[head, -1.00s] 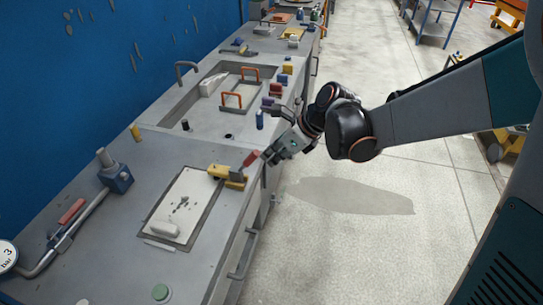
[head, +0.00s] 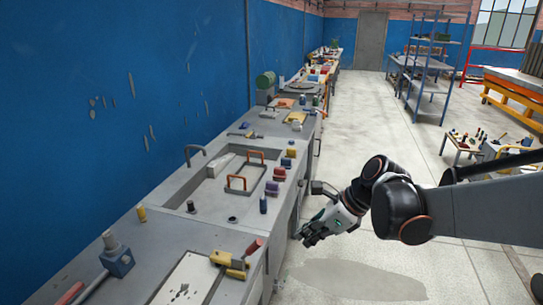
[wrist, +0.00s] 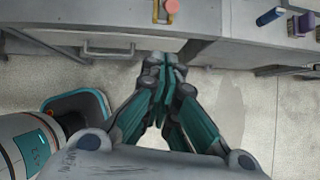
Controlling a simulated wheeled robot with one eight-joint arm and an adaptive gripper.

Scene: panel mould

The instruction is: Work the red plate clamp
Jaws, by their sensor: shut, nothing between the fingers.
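The plate clamp (head: 230,262) has a yellow body and a red-tipped handle (head: 254,247). It sits at the right edge of a pale plate (head: 188,282) on the near bench. The handle slants up toward the bench's front edge. In the wrist view the clamp's yellow part (wrist: 156,12) and its round red end (wrist: 172,6) show at the top edge, partly cut off. My gripper (head: 308,240) is over the floor side, right of the clamp and apart from it. In the wrist view my gripper (wrist: 165,62) has its fingers together and holds nothing.
A grey bench (head: 150,238) runs along the blue wall. It bears a blue block with a post (head: 117,258), a recessed tray (head: 205,203) with orange handles, and several small coloured blocks. Open floor (head: 350,278) lies to the right of the bench.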

